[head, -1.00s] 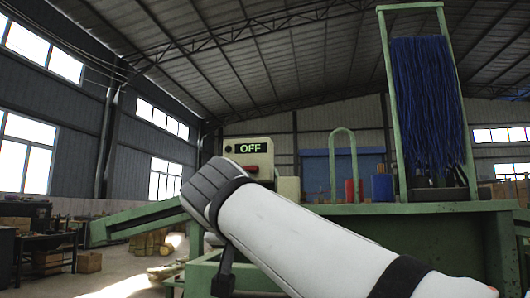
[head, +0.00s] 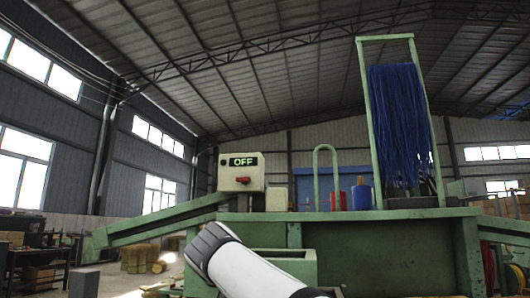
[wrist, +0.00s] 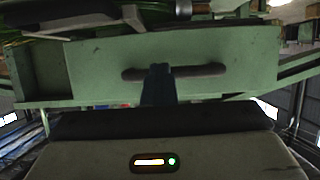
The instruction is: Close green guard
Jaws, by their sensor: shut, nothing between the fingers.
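In the wrist view a flat green panel (wrist: 95,65), which looks like the green guard, fills the middle. A dark horizontal bar handle (wrist: 205,71) is on it. My gripper (wrist: 158,70) is shut and empty, its dark fingers pointing at the panel and overlapping the middle of the handle in the picture. I cannot tell whether they touch it. In the head view my white arm covers part of the green machine (head: 380,255), and my gripper is not visible. I cannot make out the guard for sure there.
Blue bristles (head: 400,125) hang in a tall green frame at right. A green chute (head: 150,222) slopes down left. Red and blue containers (head: 361,195) stand on top.

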